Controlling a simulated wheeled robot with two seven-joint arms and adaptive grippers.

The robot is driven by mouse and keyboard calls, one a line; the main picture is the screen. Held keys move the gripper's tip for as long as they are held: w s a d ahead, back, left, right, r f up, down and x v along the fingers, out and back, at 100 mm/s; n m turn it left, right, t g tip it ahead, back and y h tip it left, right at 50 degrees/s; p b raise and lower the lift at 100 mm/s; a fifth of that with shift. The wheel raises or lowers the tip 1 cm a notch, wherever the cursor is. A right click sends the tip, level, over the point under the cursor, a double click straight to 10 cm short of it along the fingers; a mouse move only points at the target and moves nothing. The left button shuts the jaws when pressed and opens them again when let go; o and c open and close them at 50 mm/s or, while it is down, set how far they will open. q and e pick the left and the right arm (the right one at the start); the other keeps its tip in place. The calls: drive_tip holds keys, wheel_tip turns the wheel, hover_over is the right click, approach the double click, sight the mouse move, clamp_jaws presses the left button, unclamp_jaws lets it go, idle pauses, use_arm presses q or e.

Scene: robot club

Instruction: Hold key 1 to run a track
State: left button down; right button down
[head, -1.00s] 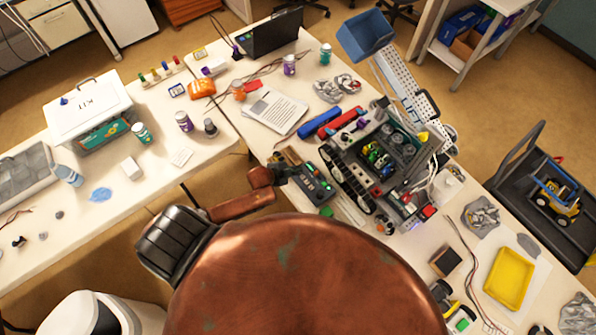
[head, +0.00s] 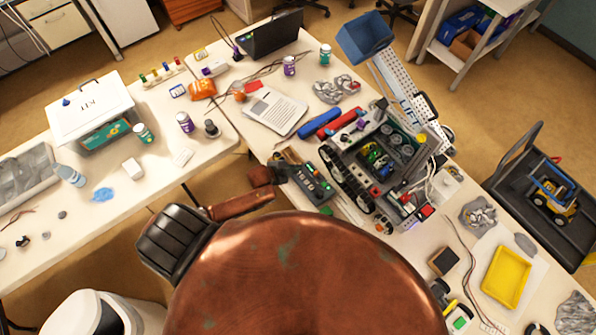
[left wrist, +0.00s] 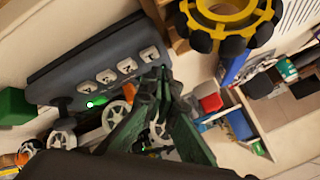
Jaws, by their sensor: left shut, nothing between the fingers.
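The dark control box (head: 314,184) lies on the table in front of the tracked robot (head: 375,165). In the left wrist view the control box (left wrist: 60,70) has a row of pale numbered keys (left wrist: 107,76); the numerals are too small to read surely. A small green light (left wrist: 90,103) glows by its lower left edge. My left gripper (head: 281,173) is at the box's left end in the head view. In the left wrist view its dark green fingers (left wrist: 158,75) are together and empty, close to the end key (left wrist: 150,54); I cannot tell whether they touch it. My right gripper is out of view.
A green block (head: 326,211) lies near the box. Blue (head: 320,122) and red (head: 341,122) cases lie behind it. A yellow tray (head: 506,276) is at the right. A yellow toothed wheel (left wrist: 232,18) stands close to the fingers in the left wrist view.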

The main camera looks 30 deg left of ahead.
use_arm(q)
drive_tip(key=shift+r+p, duration=2.5)
drive_tip(key=shift+r, duration=0.1)
drive_tip(key=shift+f, duration=0.1)
